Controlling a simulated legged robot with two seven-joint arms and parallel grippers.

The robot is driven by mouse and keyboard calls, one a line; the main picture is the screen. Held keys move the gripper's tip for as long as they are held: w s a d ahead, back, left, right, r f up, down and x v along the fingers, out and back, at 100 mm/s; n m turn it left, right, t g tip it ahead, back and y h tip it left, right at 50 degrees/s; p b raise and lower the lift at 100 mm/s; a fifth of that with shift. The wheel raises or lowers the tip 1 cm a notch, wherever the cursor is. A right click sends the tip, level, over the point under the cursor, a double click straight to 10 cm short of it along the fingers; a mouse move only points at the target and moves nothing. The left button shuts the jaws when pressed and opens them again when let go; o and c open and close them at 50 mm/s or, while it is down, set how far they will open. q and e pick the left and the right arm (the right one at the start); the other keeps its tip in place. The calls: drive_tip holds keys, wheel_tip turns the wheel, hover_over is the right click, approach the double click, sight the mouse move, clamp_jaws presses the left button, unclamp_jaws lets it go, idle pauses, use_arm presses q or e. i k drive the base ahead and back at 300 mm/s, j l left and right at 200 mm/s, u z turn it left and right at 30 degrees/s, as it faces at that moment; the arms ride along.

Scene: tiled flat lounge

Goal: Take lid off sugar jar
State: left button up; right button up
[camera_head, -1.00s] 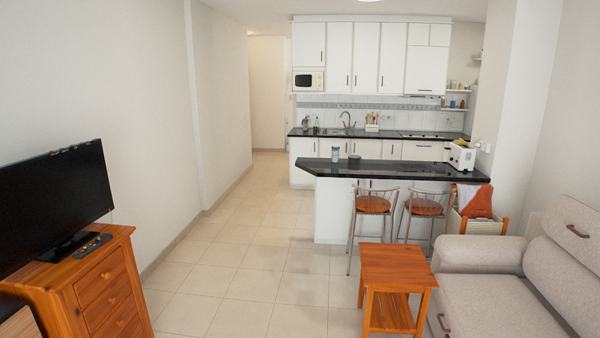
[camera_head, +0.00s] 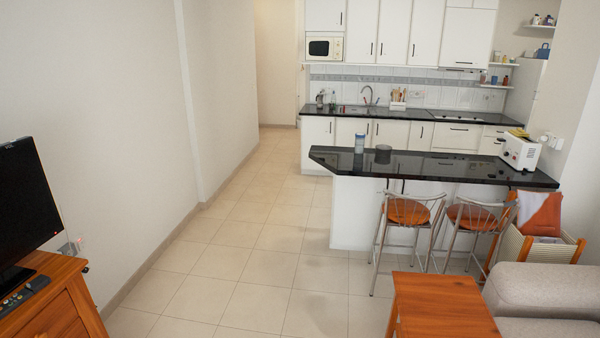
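A small blue-grey jar with a pale top (camera_head: 360,143) stands upright near the left end of the black counter (camera_head: 440,166). A short dark container (camera_head: 383,154) stands just to its right. I cannot tell at this distance which of them is the sugar jar, or whether either has a lid on. Neither of my grippers shows in the view.
Two stools with orange seats (camera_head: 408,211) stand at the counter's near side. A wooden side table (camera_head: 441,306), a sofa (camera_head: 545,292) and a basket (camera_head: 541,248) are on the right. A TV cabinet (camera_head: 52,297) is at left. The tiled floor (camera_head: 245,262) between is clear.

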sight(359, 144)
drive_tip(key=i, duration=0.7)
drive_tip(key=i+j+z, duration=0.1)
drive_tip(key=i, duration=0.55)
drive_tip(key=i+j, duration=0.1)
drive_tip(key=i, duration=0.6)
drive_tip(key=i+j, duration=0.15)
drive_tip(key=i, duration=0.5)
drive_tip(key=i+z, duration=0.15)
drive_tip(key=i, duration=0.45)
drive_tip(key=i+z, duration=0.2)
drive_tip(key=i, duration=0.4)
drive_tip(key=i+j+z, duration=0.15)
drive_tip(key=i, duration=0.5)
drive_tip(key=i+j+z, duration=0.2)
drive_tip(key=i, duration=0.4)
